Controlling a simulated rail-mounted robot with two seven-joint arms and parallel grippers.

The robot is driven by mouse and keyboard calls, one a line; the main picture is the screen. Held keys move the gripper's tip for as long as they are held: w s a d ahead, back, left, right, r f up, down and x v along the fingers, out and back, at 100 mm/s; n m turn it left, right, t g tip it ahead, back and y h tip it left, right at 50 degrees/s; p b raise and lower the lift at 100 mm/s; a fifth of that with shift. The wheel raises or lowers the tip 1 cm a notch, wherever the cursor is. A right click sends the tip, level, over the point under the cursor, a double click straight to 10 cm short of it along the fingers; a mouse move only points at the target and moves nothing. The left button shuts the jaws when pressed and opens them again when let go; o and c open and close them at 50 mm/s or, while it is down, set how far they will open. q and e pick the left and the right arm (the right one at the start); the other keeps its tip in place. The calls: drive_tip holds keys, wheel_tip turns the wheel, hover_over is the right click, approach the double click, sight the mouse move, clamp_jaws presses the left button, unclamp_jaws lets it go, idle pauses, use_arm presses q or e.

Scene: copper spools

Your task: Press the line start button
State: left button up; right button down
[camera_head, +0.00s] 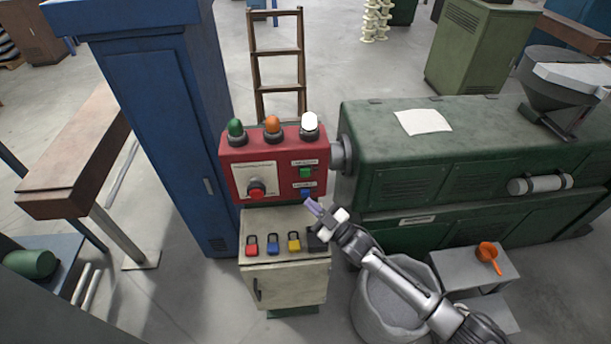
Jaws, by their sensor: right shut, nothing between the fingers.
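A red control box (232,180) stands on a cream cabinet. On its front are a green button (306,172) at the upper right, a blue button (305,192) below it, and a red mushroom button (257,189) at the lower left. Small labels sit above the green and blue buttons, too small to read. My right gripper (312,206) is shut and empty. Its tips are just below and slightly right of the blue button in the picture; I cannot tell whether they touch the box. My left gripper is not in view.
Red, blue and yellow padlocks (272,245) sit on the cream cabinet (285,285). A green machine (440,150) stands right, a blue cabinet (165,120) left. A grey bin (366,318) and a step with an orange scoop (487,252) are near my right arm.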

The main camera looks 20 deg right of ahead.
sight(305, 172)
drive_tip(key=w+d+b, duration=0.1)
drive_tip(key=w+b, duration=0.5)
drive_tip(key=w, duration=0.1)
drive_tip(key=shift+w+d, duration=0.3)
drive_tip(key=shift+d, duration=0.1)
idle(0.9)
idle(0.8)
drive_tip(key=shift+b, duration=0.3)
drive_tip(key=shift+w+d+b, duration=0.15)
drive_tip(key=shift+w+b, duration=0.25)
